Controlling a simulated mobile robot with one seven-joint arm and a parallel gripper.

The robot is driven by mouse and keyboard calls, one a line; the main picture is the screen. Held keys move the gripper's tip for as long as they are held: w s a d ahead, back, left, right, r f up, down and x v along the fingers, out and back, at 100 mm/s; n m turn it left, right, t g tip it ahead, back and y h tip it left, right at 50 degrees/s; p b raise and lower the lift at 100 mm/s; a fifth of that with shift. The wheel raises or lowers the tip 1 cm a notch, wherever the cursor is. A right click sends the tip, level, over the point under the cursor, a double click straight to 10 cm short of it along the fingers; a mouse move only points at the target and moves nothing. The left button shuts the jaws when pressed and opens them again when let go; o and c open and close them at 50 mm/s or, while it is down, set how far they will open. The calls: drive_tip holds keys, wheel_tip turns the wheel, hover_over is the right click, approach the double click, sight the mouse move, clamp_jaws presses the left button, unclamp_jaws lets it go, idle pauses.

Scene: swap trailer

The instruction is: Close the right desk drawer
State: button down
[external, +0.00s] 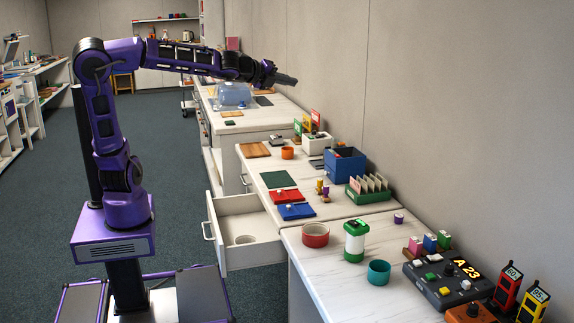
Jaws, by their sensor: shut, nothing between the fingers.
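An open white drawer (243,251) sticks out of the desk (262,170) towards the left, beside my base. Its front panel (213,231) has a bar handle (207,230). My arm stretches up and to the right, well above the desk. My gripper (290,79) is shut and empty, high over the far counter and far from the drawer. The desk's other drawer front (243,178), farther along, looks closed, though I see it at a steep angle.
On the desk are a blue box (345,164), a green card holder (367,188), red and blue trays (287,197), and a green mat (279,179). Open floor lies left of the drawer.

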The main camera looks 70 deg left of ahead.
drive_tip(key=s+d+f+n+g+h+b, duration=0.2)
drive_tip(key=s+f+n+g+h, duration=0.15)
drive_tip(key=s+f+n, duration=0.9)
drive_tip(key=s+d+f+n+g+h+b, duration=0.3)
drive_tip(key=s+f+n, duration=0.45)
drive_tip(key=s, duration=0.95)
wheel_tip(320, 180, up, 6)
drive_tip(key=f+g+y+p, duration=0.1)
drive_tip(key=p, duration=0.6)
drive_tip(key=w+d+r+t+h, duration=0.2)
drive_tip(key=w+d+r, duration=0.4)
drive_tip(key=d, duration=0.4)
drive_tip(key=w+d+r+t+h, duration=0.1)
drive_tip(key=w+d+r+h, duration=0.1)
drive_tip(key=w+d+r, duration=0.55)
drive_tip(key=w+d+r+t+h, duration=0.2)
drive_tip(key=w+d+r, duration=0.3)
drive_tip(key=d, duration=0.7)
drive_tip(key=w+d+r+n+h, duration=0.1)
drive_tip(key=d+r+n+h, duration=0.2)
drive_tip(key=d+r, duration=1)
drive_tip(key=shift+d+r+n+h, duration=0.35)
drive_tip(key=shift+r+n+h, duration=0.05)
drive_tip(key=shift+r+h, duration=1.35)
drive_tip(key=shift+f+t, duration=0.15)
drive_tip(key=shift+t, duration=0.1)
